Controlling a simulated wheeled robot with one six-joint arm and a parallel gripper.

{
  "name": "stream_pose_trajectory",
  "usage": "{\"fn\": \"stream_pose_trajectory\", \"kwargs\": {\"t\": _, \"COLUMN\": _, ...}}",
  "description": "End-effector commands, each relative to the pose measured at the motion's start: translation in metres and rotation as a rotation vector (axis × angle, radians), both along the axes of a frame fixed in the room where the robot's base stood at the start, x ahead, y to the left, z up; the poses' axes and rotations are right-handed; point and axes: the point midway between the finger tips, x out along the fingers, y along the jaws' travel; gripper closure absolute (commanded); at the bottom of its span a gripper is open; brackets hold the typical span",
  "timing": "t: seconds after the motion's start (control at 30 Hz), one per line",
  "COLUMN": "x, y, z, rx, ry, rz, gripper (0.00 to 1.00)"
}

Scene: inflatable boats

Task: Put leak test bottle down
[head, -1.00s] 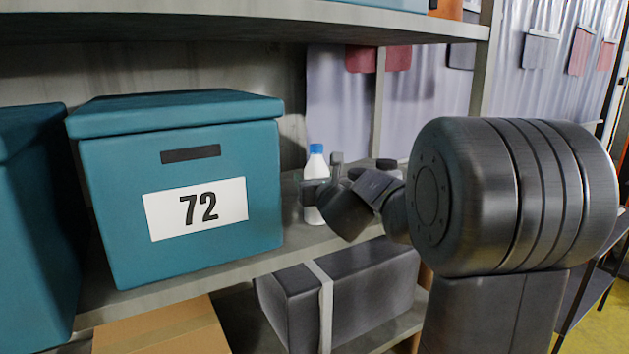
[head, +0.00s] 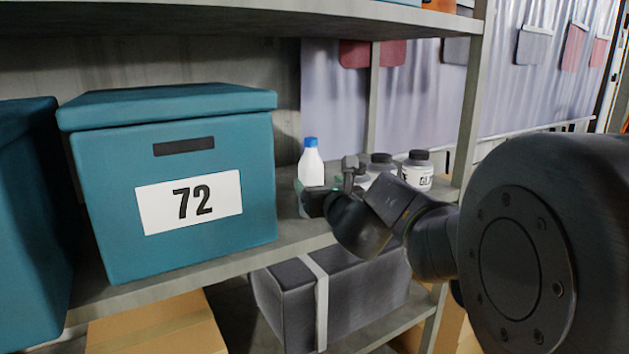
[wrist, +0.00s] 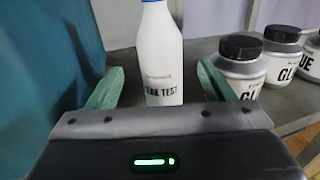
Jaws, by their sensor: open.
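The leak test bottle (head: 311,165) is white with a blue cap and stands upright on the shelf (head: 220,268), just right of the teal box. In the wrist view the bottle (wrist: 160,60) shows its label, partly readable, and stands between and beyond the two green fingers. My gripper (wrist: 158,95) is open, with a finger to each side of the bottle's lower part and a visible space on both sides. In the head view my gripper (head: 312,192) is in front of the bottle and hides its lower part.
A teal box marked 72 (head: 168,235) stands close on the left. Several white glue jars with black lids (head: 418,172) stand to the right; they also show in the wrist view (wrist: 240,68). A shelf post (head: 468,110) and an upper shelf (head: 240,22) bound the space.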

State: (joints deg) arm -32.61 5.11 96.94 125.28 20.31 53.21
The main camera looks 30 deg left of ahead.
Motion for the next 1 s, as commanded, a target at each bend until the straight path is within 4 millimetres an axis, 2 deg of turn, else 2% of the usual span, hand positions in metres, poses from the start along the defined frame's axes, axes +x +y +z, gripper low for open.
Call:
{"fn": "stream_pose_trajectory", "kwargs": {"t": 0.23, "x": -0.018, "y": -0.021, "z": 0.000, "rx": 0.000, "ry": 0.000, "rz": -0.001, "gripper": 0.25}}
{"fn": "stream_pose_trajectory", "kwargs": {"t": 0.6, "x": -0.021, "y": -0.025, "z": 0.000, "rx": 0.000, "ry": 0.000, "rz": 0.000, "gripper": 0.25}}
{"fn": "stream_pose_trajectory", "kwargs": {"t": 0.63, "x": -0.021, "y": -0.025, "z": 0.000, "rx": 0.000, "ry": 0.000, "rz": 0.000, "gripper": 0.23}}
{"fn": "stream_pose_trajectory", "kwargs": {"t": 0.73, "x": -0.021, "y": -0.025, "z": 0.000, "rx": 0.000, "ry": 0.000, "rz": 0.000, "gripper": 0.03}}
{"fn": "stream_pose_trajectory", "kwargs": {"t": 0.77, "x": -0.021, "y": -0.025, "z": 0.000, "rx": 0.000, "ry": 0.000, "rz": 0.000, "gripper": 0.00}}
{"fn": "stream_pose_trajectory", "kwargs": {"t": 1.0, "x": -0.022, "y": -0.022, "z": -0.003, "rx": -0.006, "ry": -0.001, "rz": 0.006, "gripper": 0.00}}
